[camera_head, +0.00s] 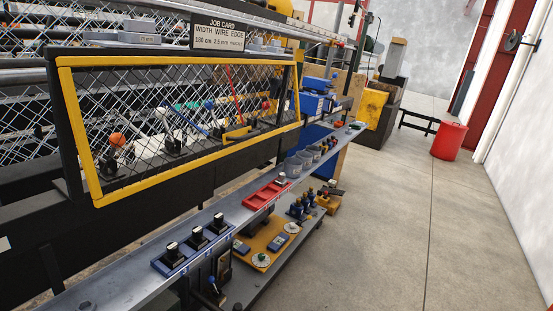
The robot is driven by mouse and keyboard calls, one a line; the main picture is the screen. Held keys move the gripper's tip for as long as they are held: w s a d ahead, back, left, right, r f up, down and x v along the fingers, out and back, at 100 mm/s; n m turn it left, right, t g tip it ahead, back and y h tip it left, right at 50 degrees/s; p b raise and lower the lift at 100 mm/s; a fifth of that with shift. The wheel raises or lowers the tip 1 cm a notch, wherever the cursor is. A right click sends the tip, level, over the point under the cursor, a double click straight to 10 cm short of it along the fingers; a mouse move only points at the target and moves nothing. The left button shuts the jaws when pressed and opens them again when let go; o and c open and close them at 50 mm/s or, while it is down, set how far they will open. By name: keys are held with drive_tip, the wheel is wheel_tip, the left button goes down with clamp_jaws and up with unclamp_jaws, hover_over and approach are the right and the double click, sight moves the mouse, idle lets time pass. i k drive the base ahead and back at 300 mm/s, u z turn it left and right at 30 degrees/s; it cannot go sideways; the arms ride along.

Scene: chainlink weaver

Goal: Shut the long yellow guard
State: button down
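The long yellow guard (78,130) is a wide yellow frame with wire mesh, on the left side of the view along the front of the machine. Its top bar runs just below the job card, and its bottom bar slopes up to the right. A dark frame edge shows beside its left bar. Levers with orange, blue, green and red parts show through the mesh. I cannot tell whether the guard sits fully closed against the machine. My gripper is not in view, and nothing is seen touching the guard.
A lower shelf holds a yellow panel (262,243). The concrete floor (400,220) at right is clear up to a red bin (449,140).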

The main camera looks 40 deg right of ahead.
sight(65, 64)
drive_tip(key=k, duration=0.2)
drive_tip(key=z, duration=0.45)
drive_tip(key=i, duration=1.05)
drive_tip(key=z, duration=0.75)
